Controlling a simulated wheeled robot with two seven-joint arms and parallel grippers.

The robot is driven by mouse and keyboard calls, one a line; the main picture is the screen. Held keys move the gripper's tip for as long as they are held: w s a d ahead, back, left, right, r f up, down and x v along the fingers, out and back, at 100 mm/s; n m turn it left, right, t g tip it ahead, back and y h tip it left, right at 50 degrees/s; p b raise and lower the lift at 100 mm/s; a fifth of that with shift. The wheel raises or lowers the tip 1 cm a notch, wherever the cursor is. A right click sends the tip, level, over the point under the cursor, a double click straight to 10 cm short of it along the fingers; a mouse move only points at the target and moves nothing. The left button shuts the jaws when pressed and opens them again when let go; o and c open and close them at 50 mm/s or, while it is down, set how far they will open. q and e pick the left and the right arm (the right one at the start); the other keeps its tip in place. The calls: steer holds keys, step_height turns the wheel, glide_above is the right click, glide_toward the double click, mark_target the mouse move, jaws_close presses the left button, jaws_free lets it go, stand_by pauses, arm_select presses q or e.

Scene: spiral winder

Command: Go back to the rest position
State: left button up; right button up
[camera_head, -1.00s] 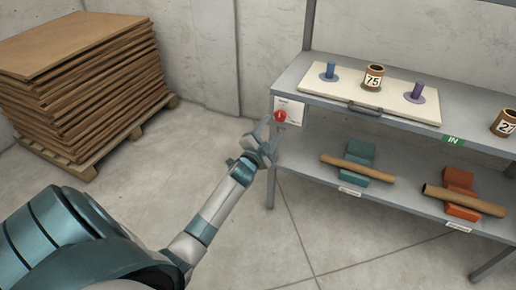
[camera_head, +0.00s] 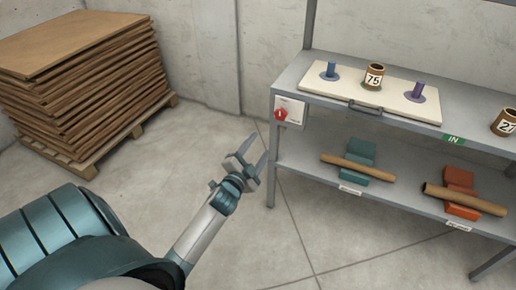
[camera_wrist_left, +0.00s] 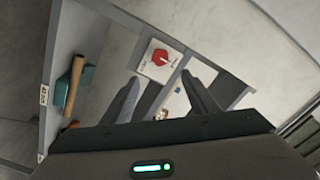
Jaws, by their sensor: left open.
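My left gripper (camera_head: 255,160) is open and empty in the head view. It hangs over the floor, just left of the grey shelf unit (camera_head: 289,83). In the left wrist view its two fingers (camera_wrist_left: 165,100) are spread with nothing between them. Beyond them shows a white panel with a red switch (camera_wrist_left: 160,58); it also shows on the shelf's left end in the head view (camera_head: 281,114). My right gripper is in neither view.
A white board (camera_head: 335,92) on the top shelf holds a blue peg, a purple peg and a core marked 75 (camera_head: 374,77). Brown tubes lie on teal and orange cradles below. A stack of brown sheets (camera_head: 85,75) stands on a pallet at left. Floor between is clear.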

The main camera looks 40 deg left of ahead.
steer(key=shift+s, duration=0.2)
arm_select(q)
steer(key=s+d+f+n+g+h+p, duration=0.15)
steer(key=s+d+f, duration=0.25)
steer(key=f, duration=0.4)
steer(key=s+d+f+n+g+h+p, duration=0.1)
steer(key=s+d+f+g+p, duration=0.2)
steer(key=f, duration=0.5)
steer(key=s+d+f+n+g+h, duration=0.1)
steer(key=s+d+f+g, duration=0.1)
steer(key=s+d+f, duration=0.45)
steer(key=s+d+f+n+g+h+p, duration=0.1)
steer(key=s+d+f+g, duration=0.1)
steer(key=s+d+f, duration=0.4)
steer(key=s+d+f+n+g+h+p, duration=0.1)
steer(key=s+d+f, duration=0.4)
steer(key=s+f, duration=0.5)
steer(key=s+g+p, duration=0.1)
steer(key=s+g, duration=0.1)
steer(key=s, duration=0.1)
steer(key=shift+s+d+f, duration=0.2)
steer(key=shift+s+d, duration=0.15)
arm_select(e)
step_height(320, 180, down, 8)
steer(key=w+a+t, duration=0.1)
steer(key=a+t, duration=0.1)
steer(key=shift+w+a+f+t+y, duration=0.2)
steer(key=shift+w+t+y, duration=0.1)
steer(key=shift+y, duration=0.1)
